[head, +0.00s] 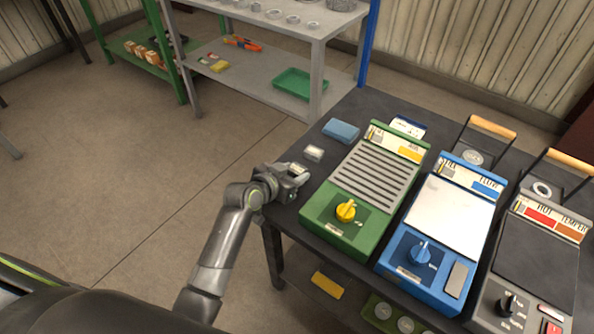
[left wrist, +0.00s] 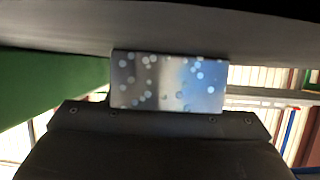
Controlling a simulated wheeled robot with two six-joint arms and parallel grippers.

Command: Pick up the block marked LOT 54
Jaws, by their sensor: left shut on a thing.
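My left gripper (head: 297,175) is at the left edge of the dark table, beside the green unit. It is shut on a small metallic block (left wrist: 168,82), which shows a shiny face with pale round spots in the left wrist view. In the head view only a light bit of this block (head: 298,169) shows between the fingers. A second small block with a pale top (head: 313,152) lies on the table just beyond the gripper. I cannot read a lot mark on either block. My right gripper is not in view.
A blue sponge-like block (head: 341,131) lies farther back on the table (head: 291,216). The green unit (head: 335,231) with a yellow knob stands close to the gripper's right. A blue unit (head: 440,220) and a dark unit (head: 540,255) stand farther right. Grey shelving (head: 335,25) is behind.

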